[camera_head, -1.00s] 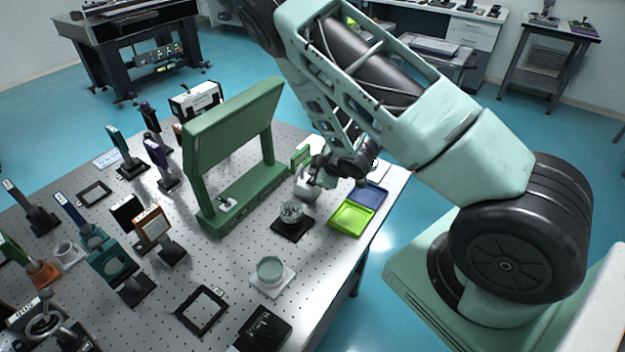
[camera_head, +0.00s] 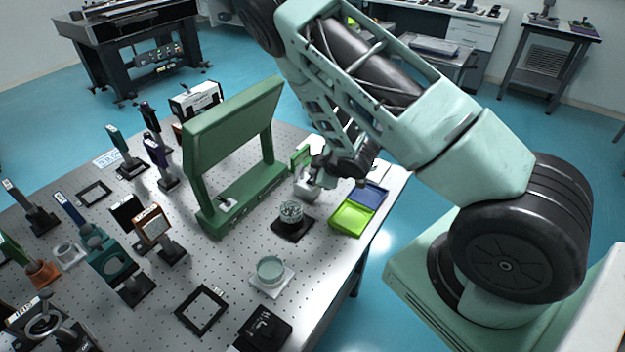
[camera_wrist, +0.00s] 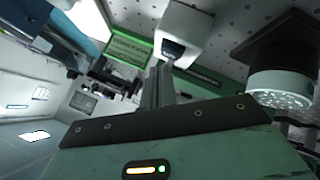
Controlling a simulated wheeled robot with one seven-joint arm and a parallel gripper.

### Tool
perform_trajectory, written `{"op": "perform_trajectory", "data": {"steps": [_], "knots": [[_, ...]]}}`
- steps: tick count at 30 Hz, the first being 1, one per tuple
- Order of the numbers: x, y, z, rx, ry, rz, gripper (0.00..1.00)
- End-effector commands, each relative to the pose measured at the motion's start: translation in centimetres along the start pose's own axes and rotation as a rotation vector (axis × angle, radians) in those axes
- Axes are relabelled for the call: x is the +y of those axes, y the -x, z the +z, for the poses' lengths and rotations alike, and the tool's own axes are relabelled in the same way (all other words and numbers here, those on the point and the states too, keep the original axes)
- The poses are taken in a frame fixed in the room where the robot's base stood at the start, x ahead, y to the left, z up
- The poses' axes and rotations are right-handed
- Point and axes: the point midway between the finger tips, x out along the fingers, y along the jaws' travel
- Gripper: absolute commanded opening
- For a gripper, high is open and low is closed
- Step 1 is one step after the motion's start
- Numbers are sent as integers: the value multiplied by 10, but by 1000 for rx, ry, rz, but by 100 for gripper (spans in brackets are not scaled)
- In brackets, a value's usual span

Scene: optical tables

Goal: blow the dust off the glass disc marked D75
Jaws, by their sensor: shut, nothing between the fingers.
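A speckled clear glass disc (camera_head: 291,212) sits on a black base near the green frame's foot. It also shows at the right of the wrist view (camera_wrist: 280,90), under its dark base as that view is turned over. A second, pale green glass disc (camera_head: 271,267) sits on a white base nearer the front. I cannot read D75 on either. My gripper (camera_head: 318,182) is shut and empty, behind and right of the speckled disc, beside a small white block (camera_head: 304,188). In the wrist view its fingers (camera_wrist: 158,88) point toward the white block (camera_wrist: 183,35). I cannot tell whether they touch.
A tall green frame (camera_head: 240,125) stands left of my gripper. An open lime and blue tray (camera_head: 352,217) lies at the table's right edge. Several mounted optics stand at the left. A flat black square frame (camera_head: 202,310) and a black box (camera_head: 263,330) lie at the front.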

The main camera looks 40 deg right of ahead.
Motion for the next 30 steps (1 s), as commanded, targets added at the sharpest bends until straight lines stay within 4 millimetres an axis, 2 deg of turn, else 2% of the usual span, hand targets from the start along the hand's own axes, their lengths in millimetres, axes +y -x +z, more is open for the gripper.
{"op": "perform_trajectory", "data": {"steps": [30], "knots": [[-6, -8, 6, 0, 0, 0, 0]]}}
